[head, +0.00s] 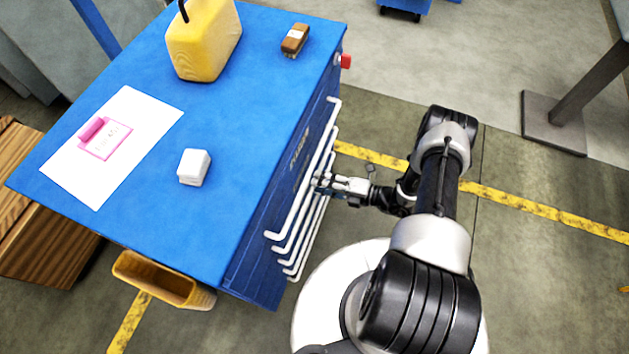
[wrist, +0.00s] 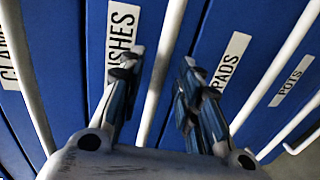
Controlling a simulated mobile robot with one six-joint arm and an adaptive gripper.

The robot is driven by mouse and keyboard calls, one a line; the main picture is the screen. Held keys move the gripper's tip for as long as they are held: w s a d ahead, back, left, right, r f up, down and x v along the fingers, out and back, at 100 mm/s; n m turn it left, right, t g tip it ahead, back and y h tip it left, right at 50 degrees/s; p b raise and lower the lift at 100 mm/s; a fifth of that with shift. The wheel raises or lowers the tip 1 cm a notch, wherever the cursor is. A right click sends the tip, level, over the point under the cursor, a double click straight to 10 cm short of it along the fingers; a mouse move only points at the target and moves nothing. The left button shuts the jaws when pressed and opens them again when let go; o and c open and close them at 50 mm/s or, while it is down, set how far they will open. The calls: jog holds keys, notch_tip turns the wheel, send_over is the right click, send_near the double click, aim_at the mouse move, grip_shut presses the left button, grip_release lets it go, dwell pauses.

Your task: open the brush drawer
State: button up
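The blue drawer cabinet (head: 262,215) has a column of white bar handles on its right side. In the wrist view the brush drawer (wrist: 100,20) is blue, with a white label (wrist: 122,40) of which "SHES" shows. Its white bar handle (wrist: 163,65) runs beside the label. My gripper (wrist: 160,72) is open, one finger on each side of this handle, with visible gaps. In the head view my gripper (head: 322,183) is at the handles, and its fingertips are small there. The drawer fronts look flush, with none clearly pulled out.
Neighbouring drawers read "PADS" (wrist: 230,62) and "POTS" (wrist: 292,80), with handles close by. On the cabinet top stand a yellow jug (head: 203,45), a brown brush-like block (head: 295,39), a white box (head: 194,167) and a paper sheet (head: 140,108).

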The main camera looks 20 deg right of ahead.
jog(key=shift+x, duration=1.45)
grip_shut()
